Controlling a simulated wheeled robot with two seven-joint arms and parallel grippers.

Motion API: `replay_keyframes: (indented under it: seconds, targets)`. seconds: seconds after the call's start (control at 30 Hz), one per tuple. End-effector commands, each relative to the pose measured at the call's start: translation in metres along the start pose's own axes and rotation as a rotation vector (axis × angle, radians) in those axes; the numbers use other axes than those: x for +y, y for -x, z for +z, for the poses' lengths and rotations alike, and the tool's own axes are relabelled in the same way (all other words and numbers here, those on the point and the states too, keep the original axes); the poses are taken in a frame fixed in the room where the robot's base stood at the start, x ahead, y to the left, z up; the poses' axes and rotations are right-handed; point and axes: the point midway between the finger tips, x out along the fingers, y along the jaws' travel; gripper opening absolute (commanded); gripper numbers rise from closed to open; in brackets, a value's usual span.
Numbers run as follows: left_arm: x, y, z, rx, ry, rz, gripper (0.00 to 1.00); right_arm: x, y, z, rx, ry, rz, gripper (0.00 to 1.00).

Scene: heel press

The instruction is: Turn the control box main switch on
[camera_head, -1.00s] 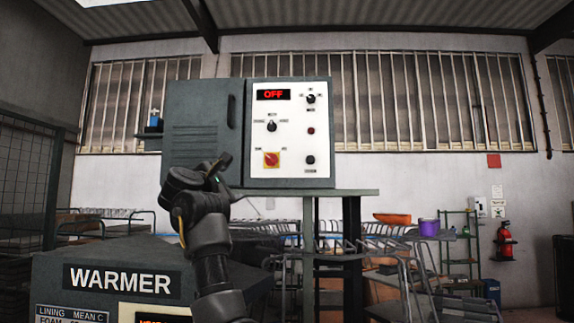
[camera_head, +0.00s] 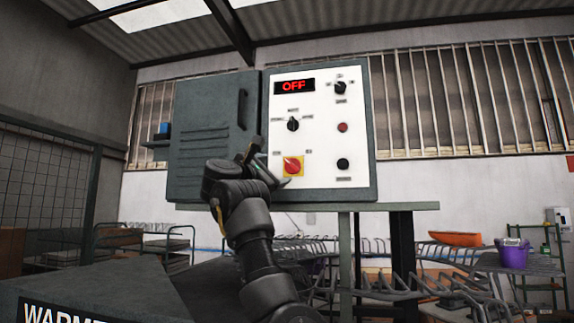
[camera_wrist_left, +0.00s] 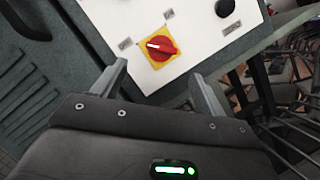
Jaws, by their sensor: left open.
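The control box (camera_head: 365,130) stands on a shelf, with a white panel and a red display (camera_head: 294,86) reading OFF. The main switch (camera_head: 292,166) is a red rotary knob on a yellow square plate at the panel's lower left. In the left wrist view the switch (camera_wrist_left: 159,46) sits ahead of the jaws, its white mark pointing to one side. My left gripper (camera_head: 268,166) is just left of the switch in the head view. In the wrist view its two fingers (camera_wrist_left: 160,82) are apart and empty, with the switch beyond their tips. My right gripper is not in view.
A black knob (camera_head: 343,164) and a red button (camera_head: 343,127) are right of the switch; rotary selectors (camera_head: 293,124) are above it. The grey cabinet door (camera_head: 215,130) is at the left. The warmer (camera_head: 100,290) stands below, and metal racks stand behind.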

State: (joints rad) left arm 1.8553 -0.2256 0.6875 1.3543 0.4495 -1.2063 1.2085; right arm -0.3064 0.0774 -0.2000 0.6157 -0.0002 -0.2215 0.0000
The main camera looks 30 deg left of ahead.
Motion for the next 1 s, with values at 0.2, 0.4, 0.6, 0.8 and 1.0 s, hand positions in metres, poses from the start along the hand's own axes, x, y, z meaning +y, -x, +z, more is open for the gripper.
replay_keyframes:
  seconds: [0.2, 0.4, 0.6, 0.8, 1.0]
  targets:
    - [0.004, -0.044, 0.005, -0.001, 0.002, -0.003, 0.73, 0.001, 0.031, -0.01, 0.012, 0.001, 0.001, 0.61]
    - [0.004, -0.073, 0.002, 0.001, -0.001, -0.001, 0.73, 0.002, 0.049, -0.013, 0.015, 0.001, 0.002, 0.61]
    - [0.002, -0.086, 0.0, 0.0, 0.0, 0.001, 0.73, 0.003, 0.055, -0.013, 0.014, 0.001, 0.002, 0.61]
    - [0.002, -0.087, -0.001, 0.001, -0.001, 0.003, 0.73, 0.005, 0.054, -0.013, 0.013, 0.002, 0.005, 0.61]
    - [0.002, -0.087, -0.001, 0.001, -0.001, 0.003, 0.58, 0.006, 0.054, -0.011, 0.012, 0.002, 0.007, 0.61]
